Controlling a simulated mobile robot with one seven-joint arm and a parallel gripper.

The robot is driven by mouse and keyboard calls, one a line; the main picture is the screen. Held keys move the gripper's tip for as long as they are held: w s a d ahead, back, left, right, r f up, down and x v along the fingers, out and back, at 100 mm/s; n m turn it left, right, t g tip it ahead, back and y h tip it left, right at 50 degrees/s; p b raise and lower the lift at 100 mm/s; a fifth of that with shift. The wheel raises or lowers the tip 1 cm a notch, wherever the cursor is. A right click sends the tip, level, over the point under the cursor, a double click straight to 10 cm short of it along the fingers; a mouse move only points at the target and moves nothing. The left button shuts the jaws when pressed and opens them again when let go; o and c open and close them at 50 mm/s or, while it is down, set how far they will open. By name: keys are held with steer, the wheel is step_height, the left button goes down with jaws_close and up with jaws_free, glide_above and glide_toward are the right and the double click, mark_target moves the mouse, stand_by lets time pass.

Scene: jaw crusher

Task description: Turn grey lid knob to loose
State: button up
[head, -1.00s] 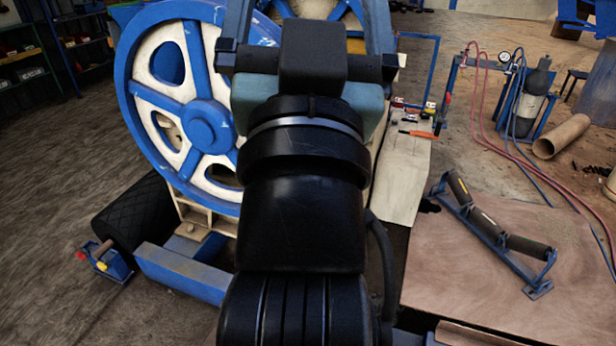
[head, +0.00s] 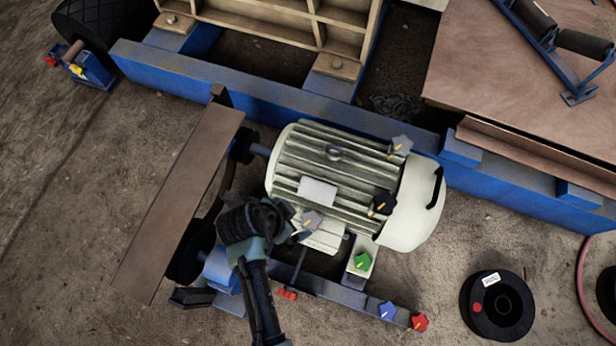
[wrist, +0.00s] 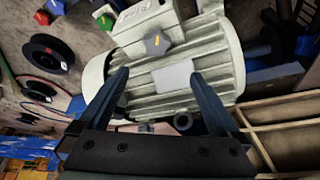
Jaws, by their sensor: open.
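A grey star-shaped knob (head: 311,219) with a yellow mark sits on the pale terminal box (head: 322,238) at the near side of the ribbed motor (head: 330,175). In the wrist view the same grey knob (wrist: 157,43) lies just beyond my gripper's (wrist: 160,75) fingertips, seen in the gap between them. My gripper (head: 296,222) is open and empty, immediately left of the knob in the head view. I cannot tell whether a finger touches it. A second grey knob (head: 400,146) is at the motor's far right.
A black knob (head: 382,203) is on the motor and a green knob (head: 361,262) on a pale block below it. Blue (head: 388,310) and red (head: 420,322) knobs stand on the blue rail's end. A brown plank (head: 180,200) lies left. A black spool (head: 498,306) is on the floor at right.

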mark_target(311, 220)
steer(key=b+x, duration=0.2)
steer(key=x, duration=0.2)
steer(key=b+x, duration=0.1)
steer(key=x, duration=0.4)
steer(key=b+x, duration=0.2)
steer(key=x, duration=0.2)
steer(key=shift+s+f+b, duration=0.3)
steer(key=shift+s+b, duration=0.05)
steer(key=c, duration=1.4)
